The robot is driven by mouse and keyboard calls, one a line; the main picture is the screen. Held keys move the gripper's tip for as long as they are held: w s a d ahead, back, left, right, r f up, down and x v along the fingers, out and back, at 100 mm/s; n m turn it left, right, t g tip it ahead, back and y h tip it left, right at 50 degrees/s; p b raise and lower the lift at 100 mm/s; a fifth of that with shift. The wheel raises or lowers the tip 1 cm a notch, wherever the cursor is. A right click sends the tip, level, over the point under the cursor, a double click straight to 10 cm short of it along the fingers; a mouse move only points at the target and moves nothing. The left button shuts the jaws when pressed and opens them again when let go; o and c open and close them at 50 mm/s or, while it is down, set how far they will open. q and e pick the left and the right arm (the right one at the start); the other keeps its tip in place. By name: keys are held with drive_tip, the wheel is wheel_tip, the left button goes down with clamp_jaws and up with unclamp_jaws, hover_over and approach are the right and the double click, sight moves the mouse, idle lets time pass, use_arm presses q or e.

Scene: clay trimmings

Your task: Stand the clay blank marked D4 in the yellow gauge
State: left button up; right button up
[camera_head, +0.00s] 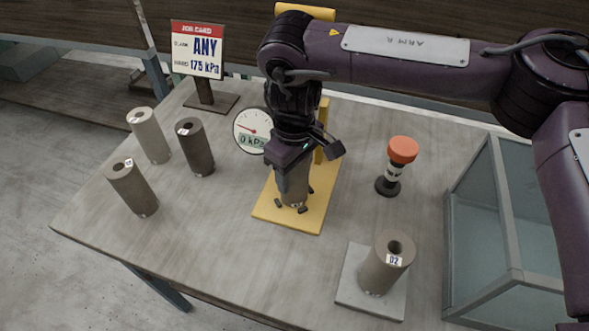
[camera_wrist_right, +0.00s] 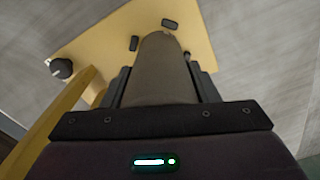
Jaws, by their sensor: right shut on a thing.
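My right gripper (camera_head: 291,165) is above the yellow gauge (camera_head: 325,201) and is shut on a grey-brown clay blank (camera_head: 293,190). The blank is upright over the gauge's yellow base, among small dark stops; I cannot tell if it touches the base. In the right wrist view the blank (camera_wrist_right: 160,70) sits between the fingers over the yellow plate (camera_wrist_right: 95,45). The held blank's mark is hidden, so I cannot read whether it is D4. The gauge's dial (camera_head: 252,130) reads 0 kPa. My left gripper is not in view.
Three clay blanks stand at the left: pale (camera_head: 149,135), dark (camera_head: 195,147) and mid-grey (camera_head: 131,187). A blank that seems marked D2 (camera_head: 386,264) stands on a pale square plate (camera_head: 355,290). A red-topped button (camera_head: 402,150), a glass-sided box (camera_head: 500,230) and a job card (camera_head: 198,50) stand around.

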drive_tip(key=shift+f, duration=0.1)
drive_tip(key=o, duration=1.4)
wheel_tip(320, 180, up, 8)
drive_tip(key=shift+f, duration=0.1)
drive_tip(key=shift+s, duration=0.1)
